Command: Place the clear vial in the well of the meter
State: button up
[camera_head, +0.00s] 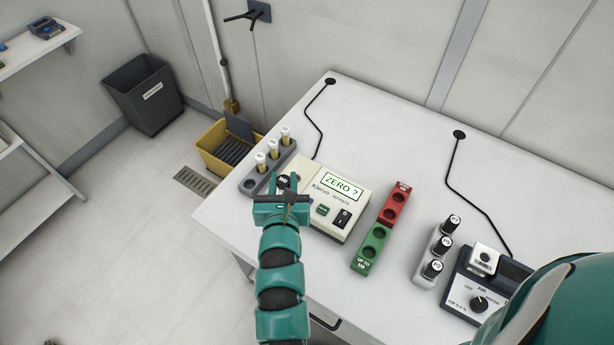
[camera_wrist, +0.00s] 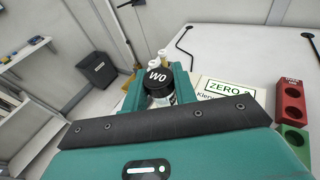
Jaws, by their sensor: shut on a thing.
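The clear vial (camera_wrist: 160,98) has a black cap marked W0. My gripper (camera_wrist: 159,88) is shut on it, one finger on each side. In the head view my gripper (camera_head: 281,190) is at the left end of the cream meter (camera_head: 333,205), with the black cap (camera_head: 283,180) between the fingers. The meter's display reads "ZERO ?". The meter also shows in the wrist view (camera_wrist: 205,82), partly behind my gripper. Its well is hidden behind my gripper and the vial, so I cannot tell whether the vial's base is above or inside it.
A grey rack (camera_head: 249,186) with three pale-capped vials stands close left of my gripper. Right of the meter lies a red and green block (camera_head: 371,243) with holes, then a rack of black-capped vials (camera_head: 427,262) and a dark second meter (camera_head: 470,300).

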jog(key=shift+w+d+f+b, duration=0.35)
jog(key=shift+w+d+f, duration=0.05)
jog(key=shift+w+f, duration=1.8)
jog(key=shift+w+d+f+b, duration=0.3)
jog(key=shift+w+d+f, duration=0.05)
jog(key=shift+w+f, duration=1.85)
jog(key=shift+w+d+f+b, duration=0.4)
jog(key=shift+w+f, duration=1.6)
jog(key=shift+w, duration=0.4)
jog(key=shift+f, duration=0.15)
jog(key=o, duration=0.9)
jog(key=shift+o, duration=0.2)
